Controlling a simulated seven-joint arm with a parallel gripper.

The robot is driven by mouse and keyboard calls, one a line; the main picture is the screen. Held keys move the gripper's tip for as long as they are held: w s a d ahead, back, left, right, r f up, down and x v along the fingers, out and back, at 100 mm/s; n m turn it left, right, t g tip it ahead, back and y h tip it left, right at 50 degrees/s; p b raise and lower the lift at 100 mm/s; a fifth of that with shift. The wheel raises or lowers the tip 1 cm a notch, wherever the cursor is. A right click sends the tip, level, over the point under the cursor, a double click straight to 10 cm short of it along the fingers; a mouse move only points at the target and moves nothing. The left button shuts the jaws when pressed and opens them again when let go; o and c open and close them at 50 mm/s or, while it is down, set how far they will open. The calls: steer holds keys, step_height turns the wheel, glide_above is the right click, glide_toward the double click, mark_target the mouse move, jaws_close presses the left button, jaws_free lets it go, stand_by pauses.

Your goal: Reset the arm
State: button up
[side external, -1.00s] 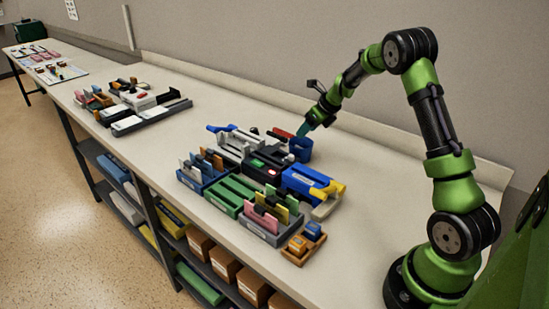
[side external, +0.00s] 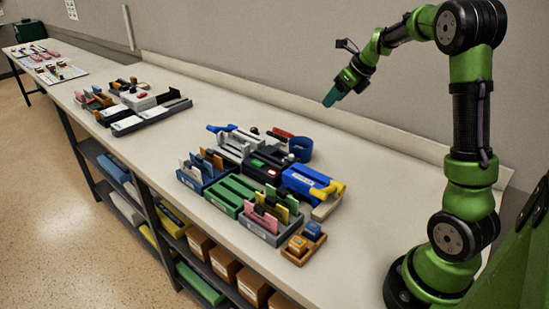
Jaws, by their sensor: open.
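My gripper (side external: 334,95) hangs in the air above the back part of the bench, with its teal fingertips pointing down and to the left. It is open, and nothing shows between its fingers. The gap between the fingers is too small to make out. Below it and a little left, a dark blue round holder (side external: 301,149) stands on the bench, clear of the fingers. My arm is bent up high over the right end of the bench.
A cluster of trays and holders, including a green rack (side external: 232,195), a blue and yellow block (side external: 311,182) and an orange tray (side external: 304,243), fills the bench middle. Another cluster (side external: 140,103) stands farther left. The bench (side external: 385,185) is bare toward my base. A wall (side external: 260,50) runs behind.

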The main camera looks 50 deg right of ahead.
steer(key=s+a+r+n, duration=0.1)
steer(key=s+a+n, duration=0.4)
steer(key=a+n, duration=0.5)
steer(key=s+a+n+y, duration=0.1)
steer(key=s+a+n, duration=0.5)
steer(key=a+n, duration=0.4)
steer(key=s+a+r+n+y, duration=0.1)
steer(key=s+a+n, duration=0.5)
steer(key=a+n, duration=0.4)
steer(key=shift+a+r+n+t, duration=0.15)
steer(key=shift+r+n+t, duration=0.2)
steer(key=shift+n, duration=0.65)
